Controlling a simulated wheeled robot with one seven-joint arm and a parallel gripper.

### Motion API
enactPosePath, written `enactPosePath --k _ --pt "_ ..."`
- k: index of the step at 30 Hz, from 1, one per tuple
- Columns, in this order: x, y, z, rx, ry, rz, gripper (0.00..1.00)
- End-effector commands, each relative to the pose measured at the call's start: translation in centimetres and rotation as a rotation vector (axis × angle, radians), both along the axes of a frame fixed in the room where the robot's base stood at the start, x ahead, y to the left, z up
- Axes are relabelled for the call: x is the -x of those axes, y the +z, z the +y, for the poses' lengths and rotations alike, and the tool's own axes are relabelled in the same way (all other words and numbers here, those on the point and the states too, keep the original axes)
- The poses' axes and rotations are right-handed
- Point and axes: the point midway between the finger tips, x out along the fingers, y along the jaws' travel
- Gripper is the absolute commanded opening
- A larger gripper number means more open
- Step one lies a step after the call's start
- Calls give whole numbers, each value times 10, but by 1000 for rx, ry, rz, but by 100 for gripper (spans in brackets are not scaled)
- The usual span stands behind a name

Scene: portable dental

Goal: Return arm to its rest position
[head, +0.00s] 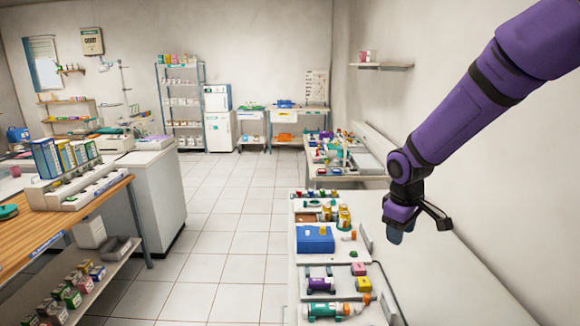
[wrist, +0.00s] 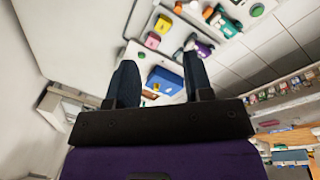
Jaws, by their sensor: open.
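My purple arm reaches in from the upper right in the head view, along the right wall. My gripper (head: 402,232) hangs above the white counter (head: 440,275), pointing down, to the right of the small items there. In the wrist view my gripper (wrist: 160,80) shows two dark fingers set well apart. Nothing is between them at the tips, and the counter items seen past them lie farther below. The gripper is open and empty.
The counter holds a blue box (head: 315,239), a green-and-orange bottle (head: 335,310), a purple-and-white item (head: 320,285) and yellow containers (head: 344,217). The counter's right part is bare. A wooden table (head: 95,205) stands left; tiled floor (head: 225,220) between is clear.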

Motion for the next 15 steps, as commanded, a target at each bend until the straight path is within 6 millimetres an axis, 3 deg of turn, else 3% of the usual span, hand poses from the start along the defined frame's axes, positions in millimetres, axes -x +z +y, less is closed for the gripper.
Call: enactPosePath --k 1,6,15 --pt "10 18 -3 4 -28 -21 47" --pt "43 64 -12 4 -125 -77 47" --pt "112 129 -24 -35 -298 -176 47"
